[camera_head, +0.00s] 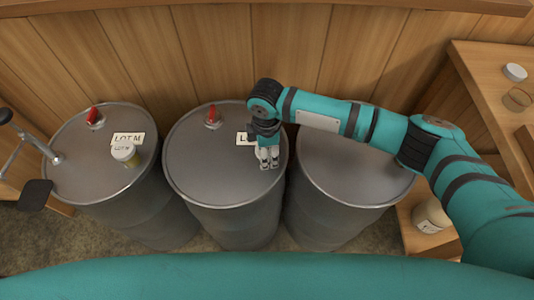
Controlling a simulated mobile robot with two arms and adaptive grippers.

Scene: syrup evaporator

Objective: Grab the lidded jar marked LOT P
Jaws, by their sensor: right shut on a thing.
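No LOT P marking can be read in the head view. My right gripper (268,160) points down over the right part of the middle drum's top (208,170). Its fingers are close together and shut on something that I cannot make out. The gripper covers most of a white label (242,138) on that drum; only its first letter, L, shows. A small lidded jar (124,154) with a white lid stands on the left drum (82,172), next to a LOT M label (128,138). My left gripper is not in view.
A right drum (340,180) stands partly under my right arm. A pale container (430,215) sits on a low wooden shelf at right. A white lid (515,72) and a glass jar (517,98) are on the wooden table. Red handles (94,116) stand up on two drums.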

